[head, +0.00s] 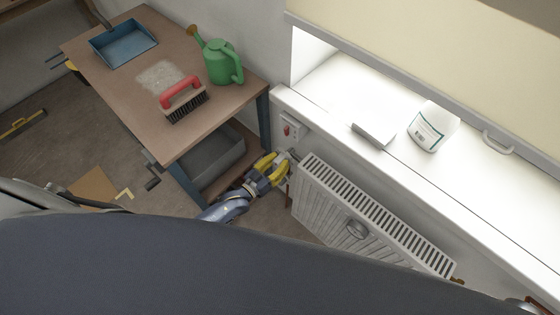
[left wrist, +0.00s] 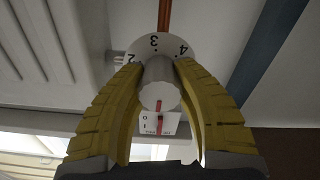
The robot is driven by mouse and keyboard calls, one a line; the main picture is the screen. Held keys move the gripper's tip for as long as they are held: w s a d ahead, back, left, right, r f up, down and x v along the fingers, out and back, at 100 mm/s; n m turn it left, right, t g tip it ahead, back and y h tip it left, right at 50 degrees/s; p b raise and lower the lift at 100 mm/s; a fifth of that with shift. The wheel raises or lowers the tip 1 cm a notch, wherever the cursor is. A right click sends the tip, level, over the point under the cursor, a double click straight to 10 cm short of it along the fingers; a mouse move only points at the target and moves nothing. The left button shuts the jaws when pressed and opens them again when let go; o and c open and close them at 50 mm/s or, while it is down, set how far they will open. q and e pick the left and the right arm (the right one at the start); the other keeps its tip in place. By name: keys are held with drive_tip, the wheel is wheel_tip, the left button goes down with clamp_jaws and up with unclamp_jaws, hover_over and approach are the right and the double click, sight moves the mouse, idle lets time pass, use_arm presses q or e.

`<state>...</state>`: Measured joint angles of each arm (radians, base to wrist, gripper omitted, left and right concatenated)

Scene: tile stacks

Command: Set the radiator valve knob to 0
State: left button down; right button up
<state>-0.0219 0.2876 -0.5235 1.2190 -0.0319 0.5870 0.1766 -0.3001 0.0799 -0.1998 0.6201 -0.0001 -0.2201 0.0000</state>
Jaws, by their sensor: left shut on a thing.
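The radiator valve knob (left wrist: 160,85) is a pale round cylinder at the end of the radiator (head: 372,215). My left gripper (head: 281,163) has its yellow fingers closed on either side of the knob. In the left wrist view the gripper (left wrist: 160,72) grips it end-on. Behind the knob, a white number ring (left wrist: 153,46) shows 2, 3 and 4; the rest is hidden by knob and fingers. I cannot tell which number is set. My right gripper is not in view.
A wall box with a red switch (head: 287,130) is just above the valve. A workbench (head: 130,95) stands left, with a green watering can (head: 222,63), red-handled brush (head: 184,98) and blue dustpan (head: 123,42). A white bottle (head: 432,127) stands on the windowsill. A copper pipe (left wrist: 164,15) meets the valve.

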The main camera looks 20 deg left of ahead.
use_arm(q)
drive_tip(key=shift+n, duration=0.3)
drive_tip(key=c, duration=0.9)
unclamp_jaws()
drive_tip(key=shift+o, duration=0.2)
drive_tip(key=v, duration=1.2)
